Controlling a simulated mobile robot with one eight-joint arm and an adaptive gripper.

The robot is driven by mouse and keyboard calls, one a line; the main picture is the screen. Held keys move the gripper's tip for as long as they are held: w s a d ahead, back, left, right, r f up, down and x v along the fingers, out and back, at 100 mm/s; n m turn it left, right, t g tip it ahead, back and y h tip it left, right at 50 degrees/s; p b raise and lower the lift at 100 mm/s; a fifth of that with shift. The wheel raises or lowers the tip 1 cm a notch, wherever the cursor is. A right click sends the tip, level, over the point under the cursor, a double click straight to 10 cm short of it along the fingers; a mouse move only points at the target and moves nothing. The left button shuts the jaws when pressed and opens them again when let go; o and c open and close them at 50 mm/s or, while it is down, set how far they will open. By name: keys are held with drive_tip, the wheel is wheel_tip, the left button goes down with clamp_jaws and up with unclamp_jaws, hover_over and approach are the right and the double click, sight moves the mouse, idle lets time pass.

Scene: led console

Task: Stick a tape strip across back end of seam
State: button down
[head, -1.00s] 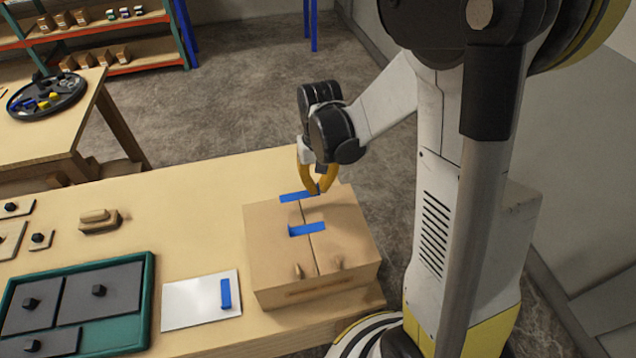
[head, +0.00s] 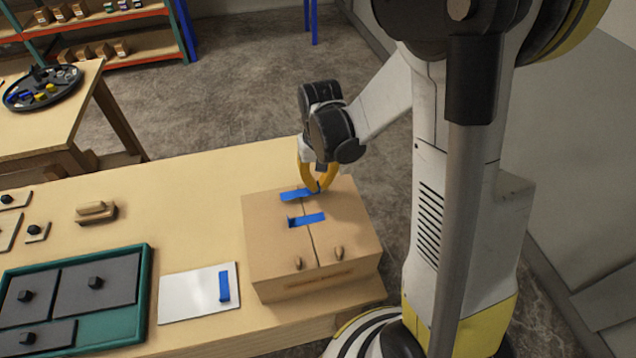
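A cardboard box (head: 350,240) stands near the table's front right, its top seam (head: 309,235) running front to back. One blue tape strip (head: 307,220) lies across the seam around mid-length. A second blue tape strip (head: 294,196) is at the back end of the seam, its right end at my fingertips. My gripper (head: 317,190) points down over the back of the box, its yellow fingers closed together on that end. Whether this strip lies fully flat cannot be told. A third blue strip (head: 224,287) lies on a white sheet (head: 190,297) left of the box.
A green tray (head: 148,275) with grey knobbed plates lies at the front left. A wooden handled block (head: 96,212) and small knobbed plates are behind it. The table (head: 185,190) behind the sheet is clear.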

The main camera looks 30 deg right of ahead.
drive_tip(key=shift+f+b, duration=0.9)
drive_tip(key=shift+f, duration=0.05)
idle(0.7)
drive_tip(key=shift+f+b, duration=0.35)
drive_tip(key=shift+b, duration=0.6)
idle(5.4)
